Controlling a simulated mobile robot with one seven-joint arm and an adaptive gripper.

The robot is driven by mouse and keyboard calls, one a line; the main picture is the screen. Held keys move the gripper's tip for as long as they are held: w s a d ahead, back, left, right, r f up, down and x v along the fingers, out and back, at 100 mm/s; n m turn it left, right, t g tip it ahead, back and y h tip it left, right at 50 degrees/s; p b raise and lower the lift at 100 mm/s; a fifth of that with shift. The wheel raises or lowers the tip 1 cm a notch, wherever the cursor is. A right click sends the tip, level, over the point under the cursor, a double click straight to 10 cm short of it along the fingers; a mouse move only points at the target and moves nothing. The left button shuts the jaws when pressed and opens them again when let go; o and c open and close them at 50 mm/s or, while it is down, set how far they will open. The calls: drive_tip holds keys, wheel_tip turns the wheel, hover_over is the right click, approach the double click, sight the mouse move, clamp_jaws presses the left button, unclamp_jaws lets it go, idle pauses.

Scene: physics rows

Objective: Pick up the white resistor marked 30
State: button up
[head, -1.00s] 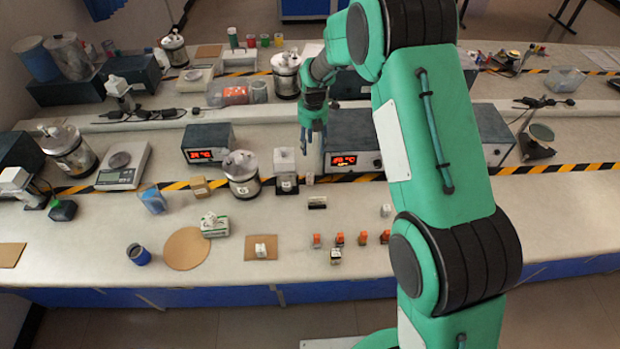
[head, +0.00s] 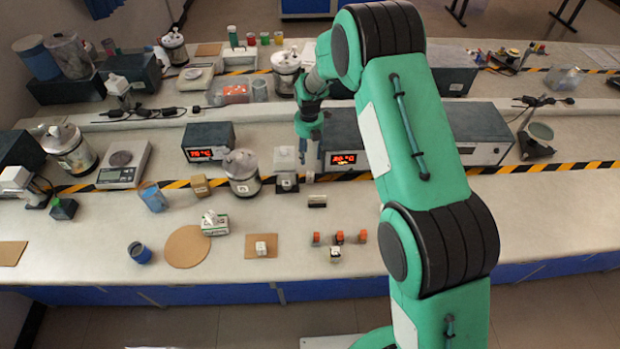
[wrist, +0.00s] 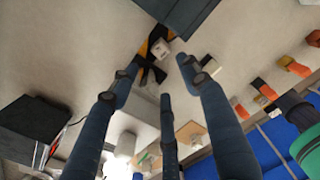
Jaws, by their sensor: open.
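A small white block (wrist: 160,48) with dark marks shows near the top of the wrist view, by the hazard tape and a dark box edge. I cannot read a 30 on it. It seems to match the small pale block (head: 310,177) in front of the heater box in the head view. My gripper (head: 307,162) is above and behind that spot. In the wrist view its three dark blue fingers (wrist: 155,85) are spread with nothing between them, the block lying beyond the tips. Another white block (head: 262,247) sits on a cardboard square.
The dark heater box (head: 375,145) stands close to the right of my gripper. A lidded metal pot (head: 243,175) and a white-topped device (head: 284,158) stand to its left. Several orange blocks (head: 339,237) are nearer the front.

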hover_over(310, 174)
wheel_tip(310, 174, down, 6)
drive_tip(key=shift+a+f, duration=0.15)
drive_tip(key=shift+f, duration=0.1)
idle(0.3)
drive_tip(key=shift+s+f, duration=0.1)
drive_tip(key=shift+f, duration=2.5)
drive_tip(key=c, duration=1.1)
